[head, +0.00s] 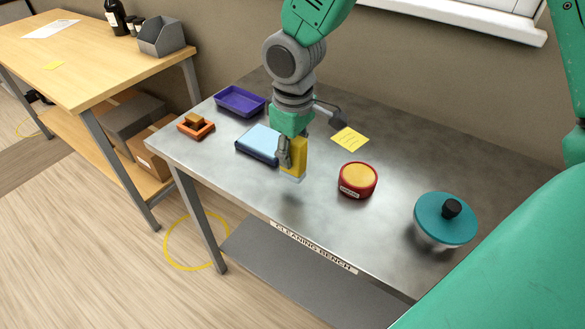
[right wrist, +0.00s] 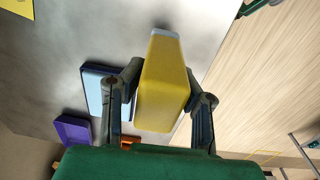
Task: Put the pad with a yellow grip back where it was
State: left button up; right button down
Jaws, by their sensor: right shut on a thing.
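The pad with a yellow grip (head: 294,157) is held in my right gripper (head: 284,152), above the metal bench near its front edge. Its pale grey-white face points down, and a shadow lies on the bench below, apart from it. In the right wrist view the yellow grip (right wrist: 163,95) sits between both fingers (right wrist: 160,100), with the pale end (right wrist: 164,34) beyond them. Just left of it in the head view is a dark blue tray with a light blue top (head: 257,141), partly hidden by my gripper. My left gripper is not in view.
On the cleaning bench (head: 330,222) stand a purple tray (head: 239,101), an orange holder with a small block (head: 196,126), a red round tub with an orange-yellow top (head: 357,180) and a teal lid with black knob (head: 440,222). A yellow note (head: 349,139) lies behind. Bench front centre is clear.

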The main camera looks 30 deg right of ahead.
aim_at(293, 167)
jog(key=f, duration=0.3)
jog(key=shift+s+d+f, duration=0.2)
jog(key=shift+f, duration=0.2)
jog(key=shift+w+f, duration=0.1)
jog(key=c, duration=1.2)
grip_release()
jog(key=shift+a, duration=0.15)
jog(key=r, duration=0.8)
jog(key=r+p, duration=0.1)
jog(key=r, duration=0.3)
jog(key=shift+s+r, duration=0.1)
jog(key=shift+s, duration=0.2)
jog(key=shift+s, duration=0.1)
